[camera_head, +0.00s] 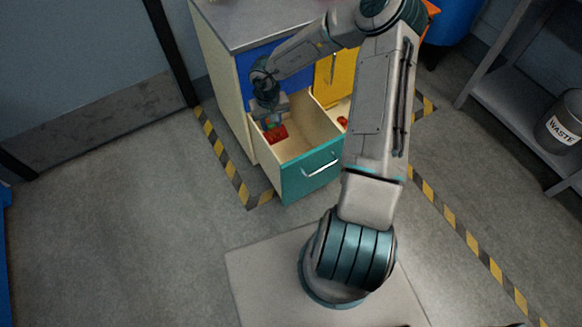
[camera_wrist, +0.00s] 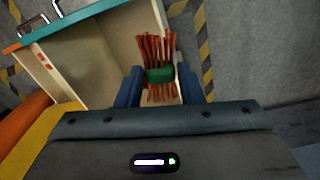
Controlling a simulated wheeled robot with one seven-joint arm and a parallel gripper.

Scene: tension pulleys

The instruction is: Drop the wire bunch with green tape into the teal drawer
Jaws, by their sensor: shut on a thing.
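The teal drawer (camera_head: 312,174) is pulled out of the cabinet, with its teal front and silver handle facing the robot. It also shows in the wrist view (camera_wrist: 112,14), its inside bare where visible. My gripper (camera_wrist: 160,85) is shut on the wire bunch (camera_wrist: 158,50), a bundle of red-brown wires with green tape around its middle. The blue fingers sit on either side of the tape. In the head view the red wire bunch (camera_head: 276,134) hangs below my gripper (camera_head: 271,122), over the left rear part of the open drawer.
The grey cabinet top (camera_head: 262,20) lies above. A shelf with a waste bin (camera_head: 562,122) stands at the right.

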